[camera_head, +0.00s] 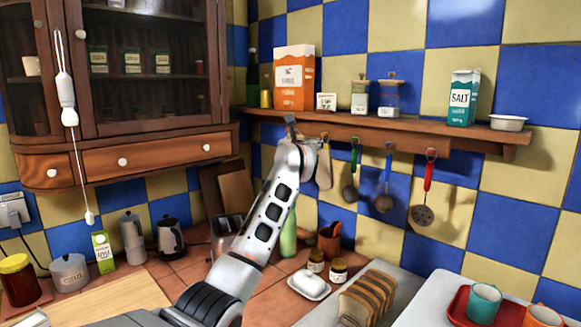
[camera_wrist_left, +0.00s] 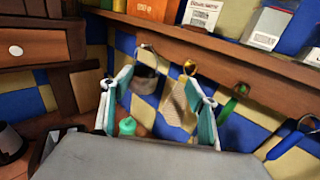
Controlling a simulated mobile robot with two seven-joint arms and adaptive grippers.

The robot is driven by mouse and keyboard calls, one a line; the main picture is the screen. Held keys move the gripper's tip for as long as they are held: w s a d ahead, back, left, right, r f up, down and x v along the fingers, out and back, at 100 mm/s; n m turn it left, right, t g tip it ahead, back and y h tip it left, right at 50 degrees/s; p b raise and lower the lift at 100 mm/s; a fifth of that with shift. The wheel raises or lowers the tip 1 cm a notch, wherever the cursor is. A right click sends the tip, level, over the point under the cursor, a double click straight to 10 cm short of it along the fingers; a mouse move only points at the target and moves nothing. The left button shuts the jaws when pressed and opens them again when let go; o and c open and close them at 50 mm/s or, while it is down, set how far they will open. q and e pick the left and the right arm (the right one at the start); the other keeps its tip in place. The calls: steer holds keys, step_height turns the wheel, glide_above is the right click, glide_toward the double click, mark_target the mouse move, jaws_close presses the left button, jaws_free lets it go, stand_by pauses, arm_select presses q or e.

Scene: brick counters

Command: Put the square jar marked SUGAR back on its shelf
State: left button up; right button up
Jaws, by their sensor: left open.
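My left gripper (camera_head: 306,138) is raised to just below the wall shelf (camera_head: 400,133) in the head view. In the left wrist view its jaws (camera_wrist_left: 159,78) are spread apart with nothing held between them. No label reading SUGAR is legible. Two square glass jars stand on the shelf, a left one (camera_head: 360,98) and a right one (camera_head: 388,99), with a small white container (camera_head: 326,101) to their left. A lidded pot (camera_head: 68,272) on the counter at far left has lettering too small to read. My right gripper is not in view.
An orange box (camera_head: 294,80), a salt carton (camera_head: 462,98) and a white bowl (camera_head: 508,122) stand on the shelf. Utensils, including a red-handled skimmer (camera_head: 424,205), hang below it. A green bottle (camera_head: 288,235) stands beneath. Shelf space shows between the right jar and salt.

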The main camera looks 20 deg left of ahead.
arm_select(q)
step_height(320, 180, down, 6)
steer(key=s+a+y, duration=0.1)
steer(key=s+a, duration=0.1)
steer(key=shift+s+a+f+n, duration=0.2)
steer(key=shift+s+f+n, duration=0.05)
steer(key=shift+s+n, duration=0.1)
